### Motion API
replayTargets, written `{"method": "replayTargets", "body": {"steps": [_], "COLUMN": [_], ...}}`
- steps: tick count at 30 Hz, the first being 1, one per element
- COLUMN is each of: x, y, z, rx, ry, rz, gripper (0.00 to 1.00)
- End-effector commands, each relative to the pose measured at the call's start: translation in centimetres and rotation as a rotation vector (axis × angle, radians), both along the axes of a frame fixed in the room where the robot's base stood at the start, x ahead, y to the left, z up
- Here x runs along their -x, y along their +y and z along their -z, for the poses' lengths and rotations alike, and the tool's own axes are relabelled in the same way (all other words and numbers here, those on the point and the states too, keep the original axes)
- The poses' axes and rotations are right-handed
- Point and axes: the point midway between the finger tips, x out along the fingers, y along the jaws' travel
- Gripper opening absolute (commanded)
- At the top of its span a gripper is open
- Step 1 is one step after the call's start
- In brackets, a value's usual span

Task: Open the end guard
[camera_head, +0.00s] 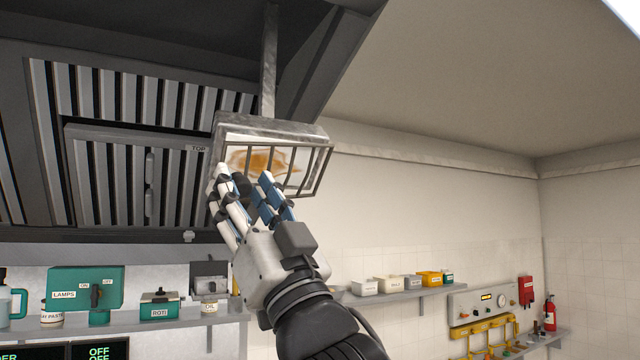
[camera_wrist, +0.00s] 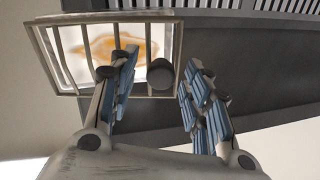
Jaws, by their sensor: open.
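The end guard (camera_head: 317,170) is a metal barred cage under a bracket hanging from the hood, around a bright panel with a brown stain. Its frame looks closed. In the wrist view the guard (camera_wrist: 57,60) fills the upper left, and a dark round knob (camera_wrist: 160,75) shows at its right lower corner. My gripper (camera_head: 248,183) is open just in front of the guard's left part, partly hiding it. In the wrist view the fingers of my gripper (camera_wrist: 155,78) stand on either side of the knob. I cannot tell whether they touch it.
The dark hood (camera_head: 345,45) with slatted filters (camera_head: 110,180) is above and to the left. A shelf (camera_head: 400,297) with small boxes and a control panel (camera_head: 484,300) are on the lower right wall. The wall right of the guard is clear.

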Motion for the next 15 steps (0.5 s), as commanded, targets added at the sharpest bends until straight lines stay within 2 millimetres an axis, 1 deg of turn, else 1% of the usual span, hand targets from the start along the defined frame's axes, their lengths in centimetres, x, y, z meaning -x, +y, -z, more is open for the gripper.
{"method": "replayTargets", "body": {"steps": [9, 15], "x": [-0.16, -0.14], "y": [0.17, 0.16], "z": [-0.09, -0.10], "rx": [0.001, 0.001], "ry": [0.001, 0.001], "rz": [0.000, 0.000], "gripper": [0.44, 0.31]}}
